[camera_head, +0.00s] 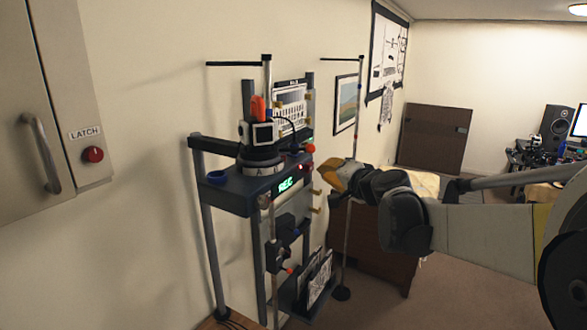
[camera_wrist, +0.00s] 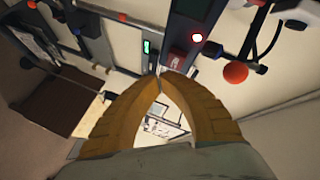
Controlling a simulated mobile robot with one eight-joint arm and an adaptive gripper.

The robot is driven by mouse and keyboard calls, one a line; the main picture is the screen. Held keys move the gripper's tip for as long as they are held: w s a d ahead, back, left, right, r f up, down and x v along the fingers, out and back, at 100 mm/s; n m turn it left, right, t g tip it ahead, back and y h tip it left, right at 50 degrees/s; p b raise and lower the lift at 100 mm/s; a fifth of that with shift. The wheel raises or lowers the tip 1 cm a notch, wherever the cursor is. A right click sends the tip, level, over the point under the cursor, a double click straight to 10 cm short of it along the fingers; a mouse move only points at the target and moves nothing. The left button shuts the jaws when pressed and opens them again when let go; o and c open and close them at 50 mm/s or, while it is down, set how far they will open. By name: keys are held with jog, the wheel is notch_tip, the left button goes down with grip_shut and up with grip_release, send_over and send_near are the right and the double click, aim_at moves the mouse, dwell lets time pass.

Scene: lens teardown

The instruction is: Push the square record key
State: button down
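A dark blue device (camera_head: 235,190) on a stand has a green lit "REC" display (camera_head: 286,184) on its front. A small red glowing spot (camera_head: 305,168) sits right of the display. It is likely the record key, but its square shape is not clear. The glow also shows in the wrist view (camera_wrist: 197,38), above and right of my fingertips. My gripper (camera_head: 331,177) has yellow fingers and is just right of the device, apart from the glowing spot in the head view. In the wrist view the fingertips (camera_wrist: 159,76) meet, with nothing seen between them.
A red ball knob (camera_head: 311,148) sticks out above the glow; an orange-red ball (camera_wrist: 236,73) shows in the wrist view. Thin upright rods and brass-coloured clips flank the stand. A cabinet (camera_head: 25,110) with a "LATCH" button (camera_head: 92,154) is at left. Floor is open at lower right.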

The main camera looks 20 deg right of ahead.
jog(key=s+d, duration=0.3)
jog(key=s, duration=0.1)
jog(key=shift+s+d, duration=0.35)
jog(key=shift+s, duration=0.05)
jog(key=shift+a, duration=0.1)
jog(key=s+a+f+n+g+y+b, duration=0.1)
jog(key=s+a+f+n+g+b, duration=0.3)
jog(key=a+f+b, duration=0.6)
jog(key=s+a+f+n+y+b, duration=0.15)
jog(key=s+a+f+b, duration=0.45)
jog(key=f, duration=0.7)
jog(key=s+a+f+n+g+h+b, duration=0.1)
jog(key=s+f+n+b, duration=0.1)
jog(key=s+f+b, duration=0.3)
jog(key=s+a+f+n+g+h+b, duration=0.1)
jog(key=s+f+b, duration=0.3)
jog(key=f, duration=0.9)
jog(key=s+a+f+n+g+h+b, duration=0.1)
jog(key=s+a+f+n+g+b, duration=0.1)
jog(key=s+f+b, duration=0.3)
notch_tip(320, 180, down, 4)
jog(key=a+n+b, duration=0.1)
jog(key=b, duration=0.3)
jog(key=shift+s, duration=0.35)
jog(key=shift+f, duration=0.1)
